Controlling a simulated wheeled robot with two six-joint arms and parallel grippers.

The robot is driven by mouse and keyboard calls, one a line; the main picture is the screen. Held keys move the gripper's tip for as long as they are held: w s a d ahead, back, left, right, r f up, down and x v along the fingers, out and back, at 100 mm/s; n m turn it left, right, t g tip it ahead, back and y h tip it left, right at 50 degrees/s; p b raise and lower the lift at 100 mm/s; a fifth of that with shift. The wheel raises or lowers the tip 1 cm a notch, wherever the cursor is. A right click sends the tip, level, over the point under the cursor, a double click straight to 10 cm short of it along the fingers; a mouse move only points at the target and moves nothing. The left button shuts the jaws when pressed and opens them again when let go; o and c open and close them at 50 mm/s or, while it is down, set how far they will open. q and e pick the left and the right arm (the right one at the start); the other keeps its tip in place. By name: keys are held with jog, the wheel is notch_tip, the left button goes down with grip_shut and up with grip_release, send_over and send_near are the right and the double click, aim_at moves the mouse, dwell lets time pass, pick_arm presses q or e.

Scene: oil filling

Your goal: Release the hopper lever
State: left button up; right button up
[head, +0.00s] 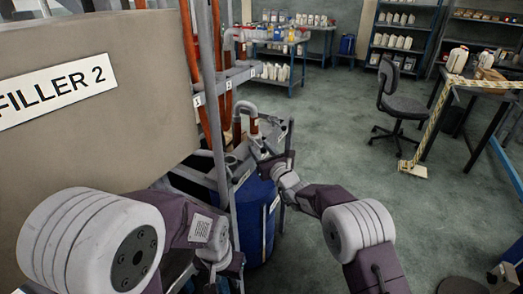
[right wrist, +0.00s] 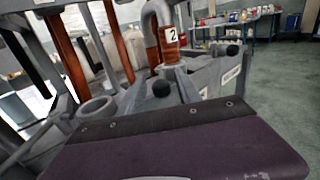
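The hopper (head: 240,165) is a grey metal top over a blue drum, beside the FILLER 2 panel. In the right wrist view a black ball knob, which looks like the lever's end (right wrist: 161,89), shows between the two grey fingers of my right gripper (right wrist: 160,92). The fingers look apart, with space on both sides of the knob; contact is not visible. In the head view my right gripper (head: 262,152) is at the hopper's right side, and the lever is too small to make out. My left gripper (head: 224,282) hangs low at the bottom edge, its fingertips unclear.
A second black knob (right wrist: 232,50) is farther back on the grey metalwork. The FILLER 2 panel (head: 90,95) and upright pipes (head: 213,100) crowd the left. An office chair (head: 398,100) and a dark table (head: 475,90) stand at right. Open floor (head: 335,130) lies between.

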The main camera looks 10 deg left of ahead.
jog(key=v, duration=0.9)
